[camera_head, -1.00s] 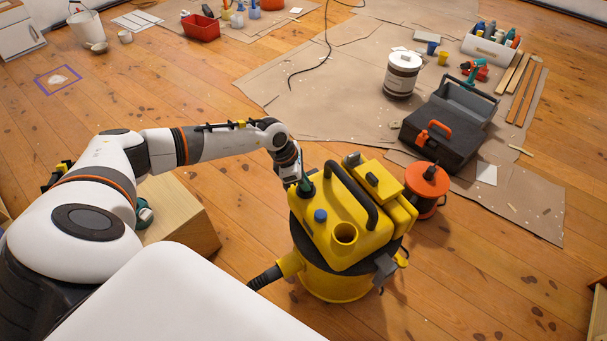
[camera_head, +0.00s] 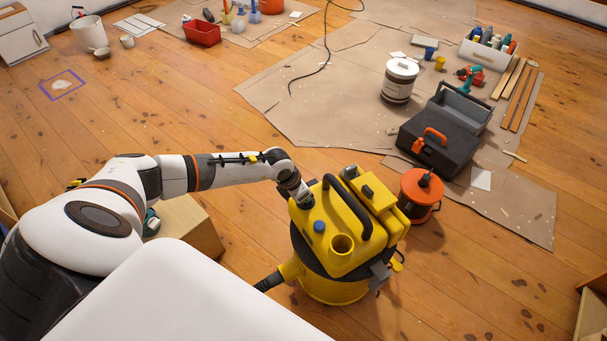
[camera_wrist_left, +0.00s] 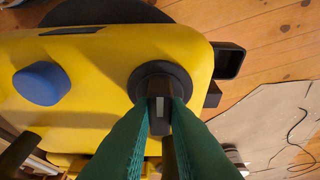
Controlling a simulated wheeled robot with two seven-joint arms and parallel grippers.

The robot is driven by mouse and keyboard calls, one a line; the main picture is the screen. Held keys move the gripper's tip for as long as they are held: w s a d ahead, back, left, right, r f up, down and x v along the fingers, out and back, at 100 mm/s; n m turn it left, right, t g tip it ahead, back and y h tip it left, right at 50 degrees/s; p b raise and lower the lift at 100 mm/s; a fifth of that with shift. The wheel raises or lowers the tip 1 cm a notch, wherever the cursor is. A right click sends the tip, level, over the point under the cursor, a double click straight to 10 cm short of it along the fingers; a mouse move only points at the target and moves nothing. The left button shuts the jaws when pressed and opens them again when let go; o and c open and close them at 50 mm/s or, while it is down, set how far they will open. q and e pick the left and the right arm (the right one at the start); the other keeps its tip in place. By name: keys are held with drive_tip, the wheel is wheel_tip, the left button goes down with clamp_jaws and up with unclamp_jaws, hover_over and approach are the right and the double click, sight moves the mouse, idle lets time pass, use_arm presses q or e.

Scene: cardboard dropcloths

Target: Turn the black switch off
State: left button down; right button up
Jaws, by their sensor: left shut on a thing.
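The black switch (camera_wrist_left: 150,72) is a round black dial with a raised grip on the yellow vacuum cleaner (camera_wrist_left: 100,90). In the left wrist view my left gripper (camera_wrist_left: 159,108) has its green fingers shut on the switch's raised grip, one on each side. In the head view the vacuum (camera_head: 335,215) stands upright on the floor, and my left gripper (camera_head: 304,203) reaches down onto its top left side. The switch is mostly hidden there by the gripper. My right gripper is out of view.
A blue knob (camera_wrist_left: 41,83) sits beside the switch on the vacuum. The vacuum's black carry handle (camera_head: 350,207) arches close to my gripper. An orange cable reel (camera_head: 421,190) and a black toolbox (camera_head: 436,150) stand to the right. The wooden floor at left is mostly clear.

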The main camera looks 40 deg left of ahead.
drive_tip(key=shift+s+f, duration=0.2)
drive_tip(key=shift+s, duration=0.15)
use_arm(q)
drive_tip(key=c, duration=1.4)
unclamp_jaws()
